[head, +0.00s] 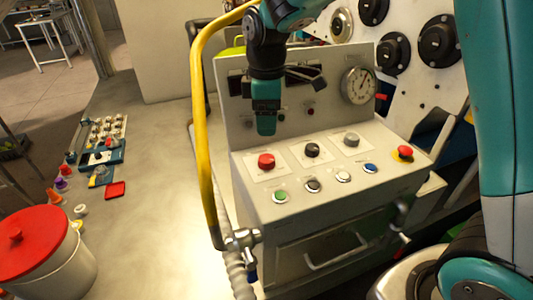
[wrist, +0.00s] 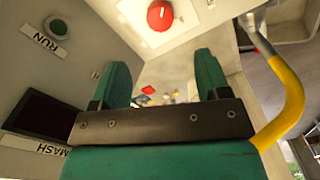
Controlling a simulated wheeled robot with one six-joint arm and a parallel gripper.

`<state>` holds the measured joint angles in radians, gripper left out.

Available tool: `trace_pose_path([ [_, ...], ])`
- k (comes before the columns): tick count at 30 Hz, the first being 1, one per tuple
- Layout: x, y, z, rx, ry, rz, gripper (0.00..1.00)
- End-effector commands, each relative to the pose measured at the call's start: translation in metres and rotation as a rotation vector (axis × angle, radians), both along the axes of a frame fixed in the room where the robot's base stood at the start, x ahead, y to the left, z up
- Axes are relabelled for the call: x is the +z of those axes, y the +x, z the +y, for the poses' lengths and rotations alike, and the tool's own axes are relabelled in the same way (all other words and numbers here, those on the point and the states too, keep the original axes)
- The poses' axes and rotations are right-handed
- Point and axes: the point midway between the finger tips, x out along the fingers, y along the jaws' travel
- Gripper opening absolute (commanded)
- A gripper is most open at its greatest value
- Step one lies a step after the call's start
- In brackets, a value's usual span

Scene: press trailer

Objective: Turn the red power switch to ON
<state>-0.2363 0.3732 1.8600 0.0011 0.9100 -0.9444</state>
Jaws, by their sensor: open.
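The red power switch (head: 266,161) is a round knob on a pale square plate, at the left of the back row on the console's top. It also shows in the wrist view (wrist: 160,15), at the top middle, with a light mark on its face. My gripper (head: 265,130) points down above and just behind the red switch in the head view, apart from it. In the wrist view the two green fingers of my gripper (wrist: 160,68) are spread with nothing between them. The switch lies beyond the fingertips. Any ON label is too small to read.
A black knob (head: 312,150) and a grey knob (head: 351,139) stand right of the red one. Several push buttons line the front. A red stop button (head: 404,152) sits far right. A yellow rail (head: 203,130) rises left of the console. A gauge (head: 359,85) is behind.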

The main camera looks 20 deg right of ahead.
Motion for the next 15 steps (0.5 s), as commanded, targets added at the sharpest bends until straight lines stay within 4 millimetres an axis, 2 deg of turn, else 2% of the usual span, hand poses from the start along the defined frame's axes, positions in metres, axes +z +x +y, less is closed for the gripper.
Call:
trace_pose_path([
  [9, -0.070, -0.001, 0.000, -0.001, 0.000, 0.004, 0.69],
  [15, -0.098, 0.000, -0.001, -0.002, 0.000, 0.001, 0.69],
])
